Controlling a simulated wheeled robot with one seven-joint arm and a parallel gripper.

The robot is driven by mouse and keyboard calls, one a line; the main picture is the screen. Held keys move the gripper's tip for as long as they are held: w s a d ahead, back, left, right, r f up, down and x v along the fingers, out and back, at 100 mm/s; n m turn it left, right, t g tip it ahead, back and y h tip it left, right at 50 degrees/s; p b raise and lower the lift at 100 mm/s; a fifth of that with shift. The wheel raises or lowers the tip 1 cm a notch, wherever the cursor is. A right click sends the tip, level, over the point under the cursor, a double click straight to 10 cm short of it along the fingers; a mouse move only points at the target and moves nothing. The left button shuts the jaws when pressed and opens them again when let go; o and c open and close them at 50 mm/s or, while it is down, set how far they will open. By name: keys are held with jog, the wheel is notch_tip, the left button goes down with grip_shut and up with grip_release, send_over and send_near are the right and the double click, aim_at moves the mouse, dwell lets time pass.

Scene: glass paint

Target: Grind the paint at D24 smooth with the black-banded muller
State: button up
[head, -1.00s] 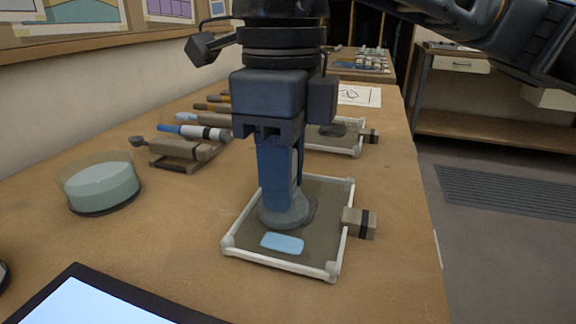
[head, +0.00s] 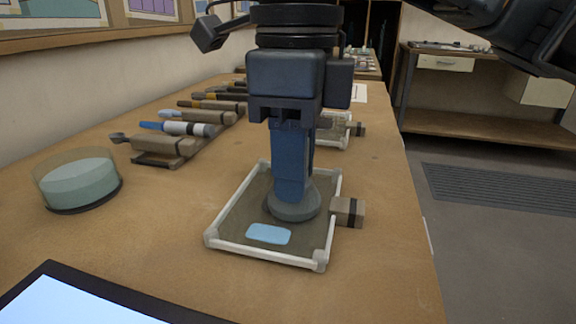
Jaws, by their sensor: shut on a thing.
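My gripper (head: 292,178) points straight down over the near framed slab (head: 251,190). It is shut on a muller, whose round grey foot (head: 295,206) shows below the fingers. The fingers hide most of the muller's handle, and I cannot see a band on it. The foot appears to rest on the slab's grey-brown surface, right of its middle. A darker smear (head: 268,212) lies against the foot's left side. A light blue rectangle (head: 268,234) lies near the slab's front edge. A block with a black band (head: 347,212) sits at the slab's right edge. I cannot read D24 anywhere.
A round jar of pale green stuff (head: 78,183) stands at left. A rack with tools (head: 165,150) and several more lie along the wall side. Another framed slab (head: 335,130) is behind my gripper. A screen (head: 75,300) fills the near left corner. The table's right edge is close.

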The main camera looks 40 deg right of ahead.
jog(key=shift+w+d+b, duration=0.3)
jog(key=shift+w+d, duration=0.2)
jog(key=shift+d, duration=0.25)
jog(key=shift+w+f+b, duration=0.1)
jog(key=shift+w+b, duration=0.3)
jog(key=shift+w, duration=0.4)
notch_tip(320, 180, up, 5)
jog(key=p, duration=0.2)
jog(key=shift+p, duration=0.3)
notch_tip(320, 180, down, 4)
jog(key=b, duration=0.4)
jog(key=shift+a, duration=0.1)
